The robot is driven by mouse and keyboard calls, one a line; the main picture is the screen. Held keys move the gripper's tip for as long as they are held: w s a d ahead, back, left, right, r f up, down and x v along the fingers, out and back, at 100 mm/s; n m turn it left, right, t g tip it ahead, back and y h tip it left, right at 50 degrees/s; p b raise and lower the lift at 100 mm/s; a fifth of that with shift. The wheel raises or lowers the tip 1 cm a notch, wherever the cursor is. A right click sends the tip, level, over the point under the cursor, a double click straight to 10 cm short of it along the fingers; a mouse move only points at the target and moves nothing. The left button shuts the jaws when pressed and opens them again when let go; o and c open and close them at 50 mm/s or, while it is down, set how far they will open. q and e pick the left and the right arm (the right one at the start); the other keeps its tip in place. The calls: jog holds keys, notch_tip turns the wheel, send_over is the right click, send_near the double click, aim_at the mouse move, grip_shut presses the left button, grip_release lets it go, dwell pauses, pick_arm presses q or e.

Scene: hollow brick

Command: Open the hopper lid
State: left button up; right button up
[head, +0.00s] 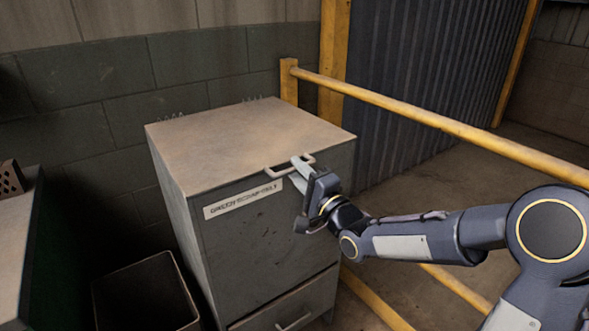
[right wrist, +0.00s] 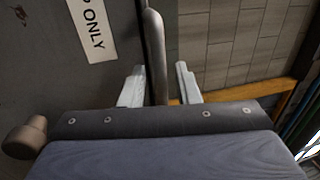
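The hopper is a grey metal cabinet with a flat, worn tan lid (head: 250,140) on top, which lies shut. A pale loop handle (head: 278,172) sticks out at the lid's front edge. My right gripper (head: 299,171) is at the right part of this handle. In the right wrist view the handle bar (right wrist: 154,50) runs between the two pale fingers of the gripper (right wrist: 160,85). The fingers are apart, with a gap showing between the bar and the right finger. My left gripper is not in view.
A white label (head: 243,199) is on the cabinet front, above a drawer (head: 285,310). An open dark bin (head: 145,295) stands at the left of the cabinet. A yellow rail (head: 440,122) runs behind and to the right. A block wall (head: 200,65) is behind the cabinet.

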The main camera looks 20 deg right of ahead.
jog(key=shift+x, duration=0.75)
grip_shut()
jog(key=shift+r, duration=0.1)
